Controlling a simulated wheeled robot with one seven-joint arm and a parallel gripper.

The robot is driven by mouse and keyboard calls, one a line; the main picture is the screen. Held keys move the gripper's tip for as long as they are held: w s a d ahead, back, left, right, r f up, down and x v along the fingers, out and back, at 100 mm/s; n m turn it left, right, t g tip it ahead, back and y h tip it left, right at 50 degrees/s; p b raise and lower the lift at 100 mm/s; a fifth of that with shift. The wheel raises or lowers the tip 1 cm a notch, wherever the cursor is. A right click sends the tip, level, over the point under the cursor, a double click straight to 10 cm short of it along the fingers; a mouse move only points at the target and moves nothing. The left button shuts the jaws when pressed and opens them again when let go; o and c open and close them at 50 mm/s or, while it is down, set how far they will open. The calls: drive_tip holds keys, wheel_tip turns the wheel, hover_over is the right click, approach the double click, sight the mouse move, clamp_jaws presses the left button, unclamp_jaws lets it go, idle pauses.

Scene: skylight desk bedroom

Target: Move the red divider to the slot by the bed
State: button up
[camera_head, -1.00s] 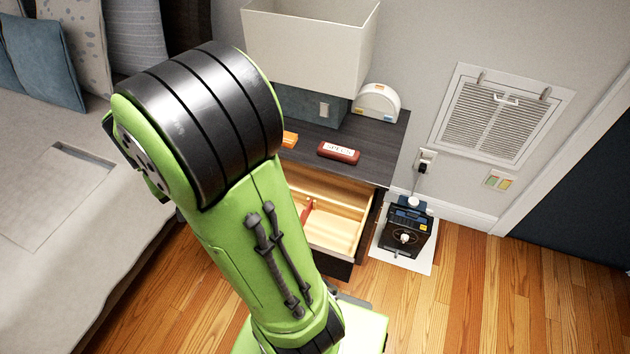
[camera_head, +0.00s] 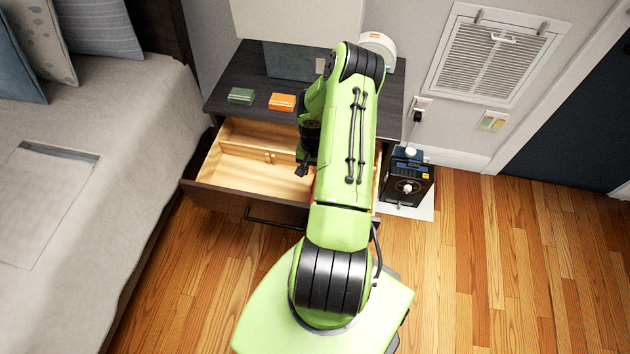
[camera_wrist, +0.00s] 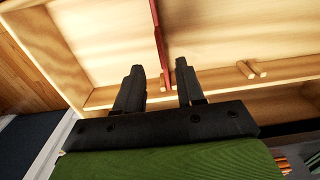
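The red divider (camera_wrist: 157,35) is a thin upright board in the open drawer (camera_head: 240,202). In the wrist view its near end sits at a pair of small wooden pegs. Another peg pair, the slot by the bed (camera_wrist: 251,70), stands empty to the right; it also shows in the head view (camera_head: 269,156). My gripper (camera_wrist: 160,72) is open, with one finger on each side of the divider's line and no visible contact. How deep the fingers are cannot be told. In the head view my arm hides most of the divider and the drawer's right part.
The bed (camera_head: 110,160) is left of the drawer. On the nightstand top (camera_head: 232,75) lie a green box (camera_head: 241,96) and an orange box (camera_head: 282,102), near a lamp. A black device (camera_head: 408,180) stands on the floor at right. The drawer's left compartment is empty.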

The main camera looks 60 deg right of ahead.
wheel_tip(320, 180, down, 9)
drive_tip(key=shift+f+b, duration=0.2)
drive_tip(key=shift+b, duration=0.8)
clamp_jaws()
drive_tip(key=shift+r, duration=0.1)
drive_tip(key=shift+r+p, duration=3.1)
drive_tip(key=shift+r, duration=1.15)
drive_tip(key=shift+a+f, duration=0.1)
drive_tip(key=shift+f, duration=0.1)
